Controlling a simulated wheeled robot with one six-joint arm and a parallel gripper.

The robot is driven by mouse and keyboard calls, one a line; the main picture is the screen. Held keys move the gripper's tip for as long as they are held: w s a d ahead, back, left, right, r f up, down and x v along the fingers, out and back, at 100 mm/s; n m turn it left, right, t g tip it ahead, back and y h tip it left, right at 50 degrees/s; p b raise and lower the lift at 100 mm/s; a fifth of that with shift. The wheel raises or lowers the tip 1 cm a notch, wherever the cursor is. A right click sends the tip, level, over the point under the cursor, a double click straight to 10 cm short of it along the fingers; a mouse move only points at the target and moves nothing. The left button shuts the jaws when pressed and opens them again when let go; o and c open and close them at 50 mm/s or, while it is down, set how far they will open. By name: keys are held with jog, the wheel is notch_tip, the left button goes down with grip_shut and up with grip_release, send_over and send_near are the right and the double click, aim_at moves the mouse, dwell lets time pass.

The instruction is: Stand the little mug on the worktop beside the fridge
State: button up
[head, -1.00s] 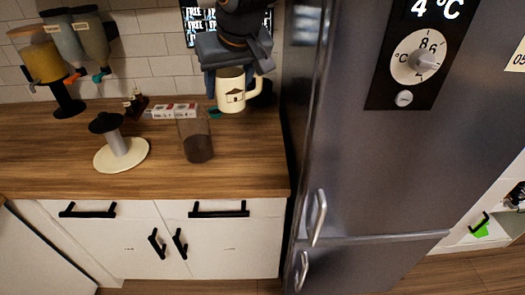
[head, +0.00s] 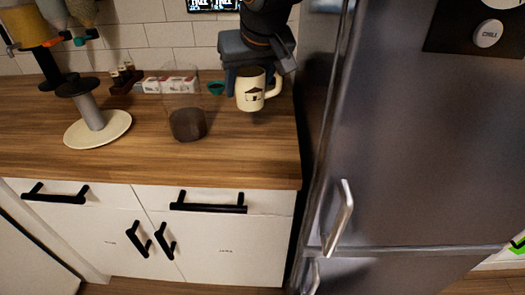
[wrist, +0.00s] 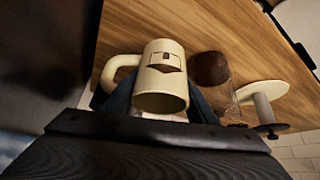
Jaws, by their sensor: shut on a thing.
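The little mug (head: 249,92) is cream with a small dark house print, and its handle points right in the head view. My gripper (head: 246,73) is shut on it from behind. The mug is upright, over the back right of the wooden worktop (head: 240,155), close to the fridge (head: 410,140). I cannot tell for sure whether its base touches the wood. In the wrist view the mug (wrist: 162,78) fills the middle, with the dark blue fingers on either side and the worktop (wrist: 215,25) beyond it.
A clear container with dark contents (head: 187,122) stands left of the mug. A paper-roll stand (head: 95,125) is further left. The worktop's front right is bare.

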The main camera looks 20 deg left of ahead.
jog(key=shift+w+f+b, duration=0.2)
jog(key=shift+f+b, duration=0.3)
jog(key=shift+f, duration=0.25)
jog(key=shift+w+f+b, duration=0.2)
jog(key=shift+f+b, duration=0.25)
jog(key=shift+f, duration=0.3)
notch_tip(320, 180, down, 10)
jog(key=shift+r, duration=0.15)
jog(key=shift+f, duration=0.2)
jog(key=o, duration=1.2)
jog(key=shift+r, duration=0.1)
jog(key=shift+s+d+r, duration=0.1)
jog(key=shift+r, duration=0.35)
jog(key=v, duration=1.1)
jog(key=shift+s+d, duration=0.1)
jog(key=shift+s, duration=0.05)
